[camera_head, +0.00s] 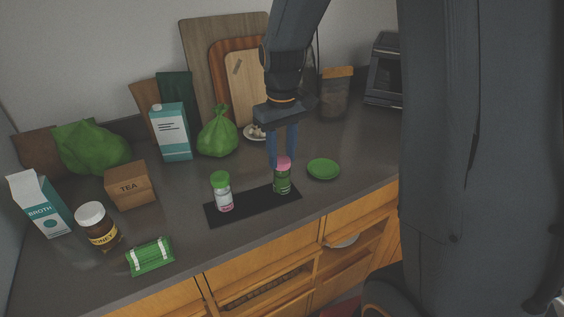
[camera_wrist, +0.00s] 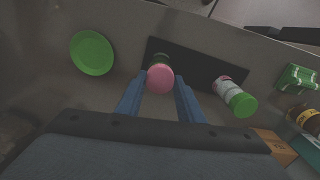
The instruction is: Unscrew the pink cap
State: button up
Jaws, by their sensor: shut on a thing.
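The pink cap (camera_head: 283,162) sits on top of a green jar (camera_head: 283,183), which stands upright at the right end of a black mat (camera_head: 244,206). My gripper (camera_head: 282,158) comes down from above with its blue fingers on either side of the pink cap, shut on it. In the wrist view, the pink cap (camera_wrist: 160,79) shows from above between the fingertips, and it hides most of the jar. Another jar (camera_head: 222,192), with a green lid and a white and pink body, stands upright on the left part of the mat.
A green plate (camera_head: 323,169) lies right of the mat. A green packet (camera_head: 150,256), honey jar (camera_head: 97,227), broth carton (camera_head: 39,202) and tea box (camera_head: 130,186) stand to the left. Bags, a carton and cutting boards (camera_head: 245,88) line the back. The counter's front edge is close.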

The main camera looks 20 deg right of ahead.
jog(key=shift+f, duration=0.15)
jog(key=n+p, duration=0.2)
jog(key=n, duration=0.1)
jog(key=shift+s+n, duration=0.1)
jog(key=shift+n, duration=0.2)
jog(key=shift+n+p, duration=0.4)
jog(key=shift+n, duration=0.8)
jog(key=shift+n+p, duration=0.45)
jog(key=shift+n, duration=0.45)
jog(key=n+p, duration=0.1)
jog(key=n, duration=0.3)
